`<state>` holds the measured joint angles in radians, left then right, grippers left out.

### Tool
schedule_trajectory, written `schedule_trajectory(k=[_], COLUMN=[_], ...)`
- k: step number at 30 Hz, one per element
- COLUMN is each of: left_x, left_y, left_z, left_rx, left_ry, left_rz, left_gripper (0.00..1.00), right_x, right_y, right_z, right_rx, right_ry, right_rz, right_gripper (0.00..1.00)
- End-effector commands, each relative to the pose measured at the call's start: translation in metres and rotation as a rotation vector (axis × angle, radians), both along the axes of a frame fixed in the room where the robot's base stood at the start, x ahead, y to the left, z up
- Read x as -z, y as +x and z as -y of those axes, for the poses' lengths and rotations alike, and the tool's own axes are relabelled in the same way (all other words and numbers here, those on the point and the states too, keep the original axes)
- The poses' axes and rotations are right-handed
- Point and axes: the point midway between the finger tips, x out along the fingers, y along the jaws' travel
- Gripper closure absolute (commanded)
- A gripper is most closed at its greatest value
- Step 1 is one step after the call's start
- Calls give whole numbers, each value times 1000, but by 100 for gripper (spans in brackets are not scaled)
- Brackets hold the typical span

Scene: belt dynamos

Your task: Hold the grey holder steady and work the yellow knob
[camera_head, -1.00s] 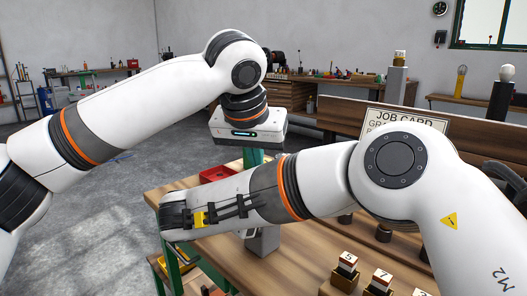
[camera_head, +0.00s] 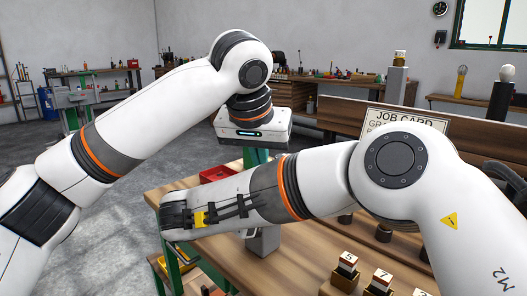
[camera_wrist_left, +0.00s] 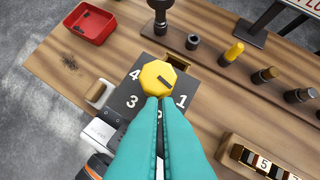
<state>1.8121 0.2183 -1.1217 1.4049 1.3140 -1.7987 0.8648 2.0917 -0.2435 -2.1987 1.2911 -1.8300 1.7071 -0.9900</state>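The yellow knob (camera_wrist_left: 157,76) is eight-sided with a dark mark, seen from above in the left wrist view. It sits on a dark grey numbered plate showing 4, 3 and 1. My left gripper (camera_wrist_left: 160,98) has its teal fingers together, their tips at the knob's near edge; contact is unclear. In the head view its fingers (camera_head: 256,157) point down behind my right arm, which hides the knob. The grey holder (camera_head: 263,241) shows as a block below that arm. My right gripper's fingers are hidden; part of my right wrist (camera_wrist_left: 97,133) shows beside the plate.
A red tray (camera_wrist_left: 90,22) lies at the table's far left corner. Several dark posts and a yellow-topped one (camera_wrist_left: 231,53) stand right of the plate. A rack of numbered blocks (camera_wrist_left: 262,160) is at the near right. A job card (camera_head: 405,119) stands behind.

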Motion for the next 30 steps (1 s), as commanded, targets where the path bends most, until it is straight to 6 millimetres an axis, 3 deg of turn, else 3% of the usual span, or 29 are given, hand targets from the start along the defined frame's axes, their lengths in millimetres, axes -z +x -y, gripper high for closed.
schedule_trajectory(k=[21, 30], left_x=[0, -30], left_y=[-7, -8], left_z=[0, 0], left_rx=[2, 1], left_ry=[-2, -2], left_rz=[3, 2], left_gripper=[100, 100], right_x=[1, 2], right_y=[-1, -1], right_z=[-2, -1], right_rx=[-4, -3], right_ry=[-1, 0], right_rz=[-3, -4], right_gripper=[86, 86])
